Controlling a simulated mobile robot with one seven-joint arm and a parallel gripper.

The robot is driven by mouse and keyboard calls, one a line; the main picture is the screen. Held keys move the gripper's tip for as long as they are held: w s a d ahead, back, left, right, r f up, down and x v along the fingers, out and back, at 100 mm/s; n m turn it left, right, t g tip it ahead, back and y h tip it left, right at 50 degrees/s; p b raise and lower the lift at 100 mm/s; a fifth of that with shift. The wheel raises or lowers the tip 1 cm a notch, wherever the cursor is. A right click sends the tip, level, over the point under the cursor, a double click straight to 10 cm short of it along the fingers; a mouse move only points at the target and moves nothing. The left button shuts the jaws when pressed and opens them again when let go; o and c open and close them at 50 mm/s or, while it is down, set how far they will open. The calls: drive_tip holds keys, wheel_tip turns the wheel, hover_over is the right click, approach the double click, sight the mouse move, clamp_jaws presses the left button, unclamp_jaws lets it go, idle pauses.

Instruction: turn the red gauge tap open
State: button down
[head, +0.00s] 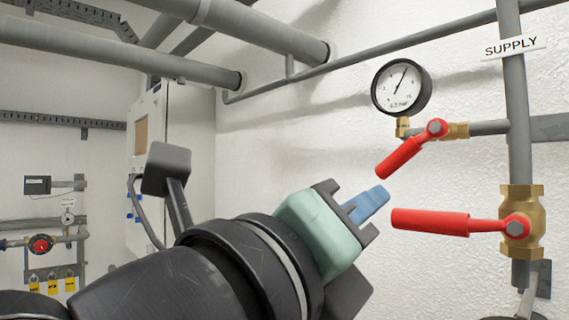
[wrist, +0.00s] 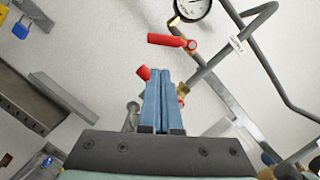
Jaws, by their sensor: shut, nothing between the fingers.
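The red gauge tap (head: 405,152) is a short lever on the brass fitting beside the gauge. Its handle slants down and left from its pivot. In the wrist view the red gauge tap (wrist: 170,40) shows beyond the fingertips, below the gauge. My gripper (head: 383,193) has blue fingers, shut together and empty. In the head view its tips appear just below the tap handle's lower end, and I see no contact. In the wrist view my gripper (wrist: 163,72) covers part of the larger red lever (wrist: 143,72).
The larger red lever (head: 430,221) lies nearly level on the brass supply valve (head: 520,220), close right of my fingers. The round gauge (head: 401,86) and grey supply pipe (head: 517,120) are above and right. A pale cabinet (head: 175,150) stands left.

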sight(402, 209)
drive_tip(key=shift+m, duration=0.4)
drive_tip(key=shift+p+x, duration=3.25)
drive_tip(key=shift+x, duration=1.7)
drive_tip(key=shift+s+m+b, duration=0.25)
drive_tip(key=shift+m+b, duration=0.05)
drive_tip(key=shift+b, duration=0.45)
